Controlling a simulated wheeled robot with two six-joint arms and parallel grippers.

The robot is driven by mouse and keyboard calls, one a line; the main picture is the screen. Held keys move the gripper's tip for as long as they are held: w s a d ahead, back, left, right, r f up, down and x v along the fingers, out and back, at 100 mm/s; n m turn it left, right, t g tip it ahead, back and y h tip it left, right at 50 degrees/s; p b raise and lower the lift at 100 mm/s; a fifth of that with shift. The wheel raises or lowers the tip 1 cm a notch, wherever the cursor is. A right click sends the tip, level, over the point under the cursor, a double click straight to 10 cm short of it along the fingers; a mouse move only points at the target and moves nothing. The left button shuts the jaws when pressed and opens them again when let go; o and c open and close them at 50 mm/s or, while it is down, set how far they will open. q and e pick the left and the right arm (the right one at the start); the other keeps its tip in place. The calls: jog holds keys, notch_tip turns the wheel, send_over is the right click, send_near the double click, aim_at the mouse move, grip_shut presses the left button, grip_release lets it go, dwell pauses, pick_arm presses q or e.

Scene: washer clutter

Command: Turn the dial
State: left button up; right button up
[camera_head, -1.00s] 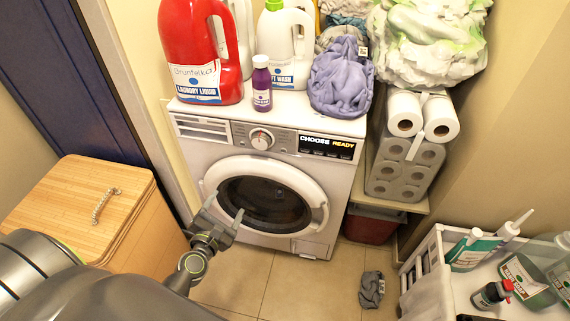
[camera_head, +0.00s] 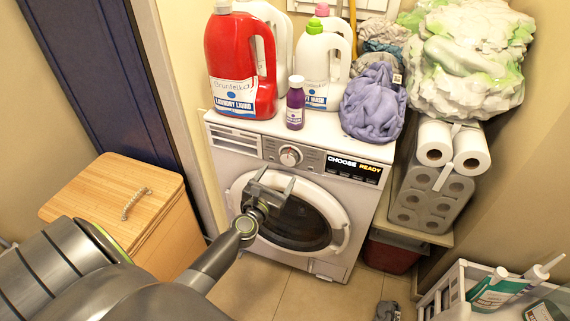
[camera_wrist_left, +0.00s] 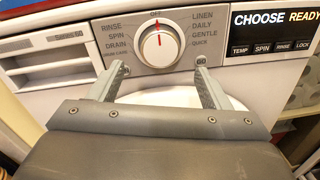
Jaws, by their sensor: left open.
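The dial (camera_head: 290,156) is a round white knob on the washer's grey control panel. In the left wrist view the dial (camera_wrist_left: 159,47) has a red mark pointing up at "OFF", with programme names on both sides. The washer (camera_head: 223,170) is white with a round door, which looks shut. My left gripper (camera_head: 276,180) is open and empty, in front of the washer just below the dial. In the left wrist view its two fingers (camera_wrist_left: 160,72) stand either side of and below the dial, apart from it. My right gripper is not in view.
A red detergent bottle (camera_head: 227,62), a small purple bottle (camera_head: 296,108) and a purple cloth (camera_head: 374,103) stand or lie on the washer. A wooden hamper (camera_head: 100,195) is at left. Paper rolls (camera_head: 435,190) are at right. Some floor (camera_head: 275,288) is clear.

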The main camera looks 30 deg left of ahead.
aim_at(288, 160)
pick_arm(q)
jog(key=w, duration=0.4)
jog(key=w+a, duration=0.1)
jog(key=w, duration=0.1)
jog(key=shift+b, duration=0.35)
jog(key=c, duration=1)
jog(key=shift+o, duration=0.2)
